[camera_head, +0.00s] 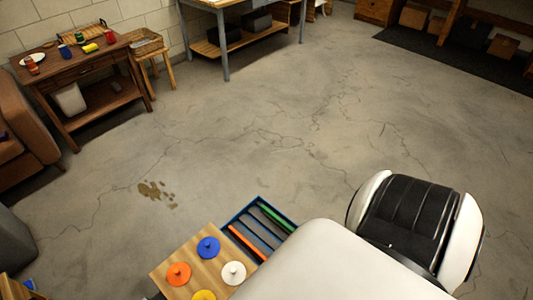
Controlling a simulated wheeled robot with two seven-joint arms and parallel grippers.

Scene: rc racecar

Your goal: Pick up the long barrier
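No thing that I can clearly identify as the long barrier shows. A blue tray (240,211) at the bottom centre holds a green bar (275,217) and an orange bar (248,243), with darker strips between them. I cannot tell whether these strips are bars or empty slots. A pale, smooth shape hides the lower right part of the tray. Neither of my grippers is in view.
A wooden board (206,258) with blue, orange, white and yellow knobbed discs adjoins the tray. A brown table (75,72) with a plate and cups stands at the upper left, beside a wooden stool (150,48). The concrete floor (270,120) is mostly clear.

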